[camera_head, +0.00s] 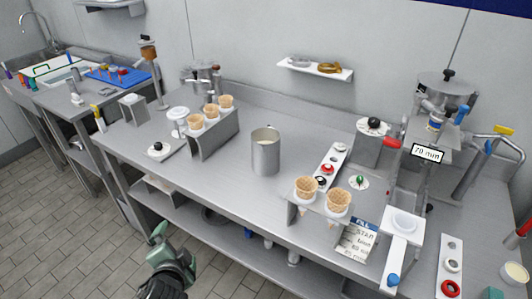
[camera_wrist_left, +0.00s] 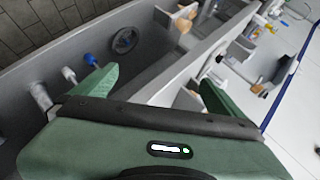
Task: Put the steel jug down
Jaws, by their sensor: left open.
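The steel jug (camera_head: 265,156) stands upright on the steel worktop (camera_head: 235,190), near its middle, with pale contents showing at its open top. My left gripper (camera_head: 172,245) is low in the head view, in front of the worktop's front edge and well apart from the jug. Its green jaws are open and empty, and they also show spread in the left wrist view (camera_wrist_left: 157,88). I cannot make out the jug in the wrist view. My right gripper is not in view.
A steel holder with several cones (camera_head: 212,135) stands left of the jug. Another cone holder (camera_head: 318,208) stands to the right, by a white strip with knobs (camera_head: 331,165). A machine (camera_head: 440,110) fills the right end. The worktop in front of the jug is clear.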

